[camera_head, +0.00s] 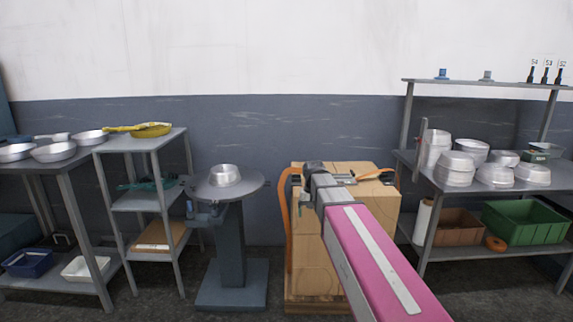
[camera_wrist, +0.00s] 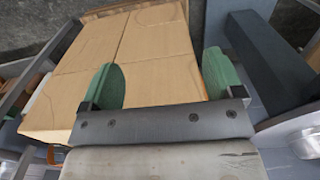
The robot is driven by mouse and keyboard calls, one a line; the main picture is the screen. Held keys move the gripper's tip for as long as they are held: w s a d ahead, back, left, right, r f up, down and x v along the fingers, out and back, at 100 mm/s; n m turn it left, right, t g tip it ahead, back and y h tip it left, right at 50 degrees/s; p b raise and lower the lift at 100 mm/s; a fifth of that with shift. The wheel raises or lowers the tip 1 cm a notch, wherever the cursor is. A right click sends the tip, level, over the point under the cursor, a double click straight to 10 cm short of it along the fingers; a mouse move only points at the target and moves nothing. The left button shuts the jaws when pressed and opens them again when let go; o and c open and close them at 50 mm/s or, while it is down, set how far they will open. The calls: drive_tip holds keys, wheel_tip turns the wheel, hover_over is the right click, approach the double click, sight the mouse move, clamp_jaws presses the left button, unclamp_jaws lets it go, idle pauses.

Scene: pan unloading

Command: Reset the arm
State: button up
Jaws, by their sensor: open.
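My gripper (camera_wrist: 160,83) shows in the wrist view with its two green fingertips wide apart and nothing between them. Beyond the fingers is a cardboard box (camera_wrist: 150,40), which fills the upper middle of that view. In the head view my pink arm reaches forward from the lower right, and its end is in front of the same cardboard box (camera_head: 318,255). The fingers are hard to make out in the head view. I cannot tell whether they touch the box.
A round pedestal table (camera_head: 245,190) with a metal pan (camera_head: 225,175) stands left of the box. A shelf unit (camera_head: 160,145) and a table of pans (camera_head: 55,152) stand farther left. A rack (camera_head: 440,180) with several metal pots and a green crate (camera_head: 525,222) stands at right.

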drive_tip(key=s+d+f, duration=0.4)
drive_tip(key=s+f, duration=0.5)
drive_tip(key=s+d+f, duration=0.5)
drive_tip(key=s+f, duration=0.3)
drive_tip(key=f, duration=0.1)
drive_tip(key=shift+s+f, duration=0.25)
drive_tip(key=shift+s, duration=0.1)
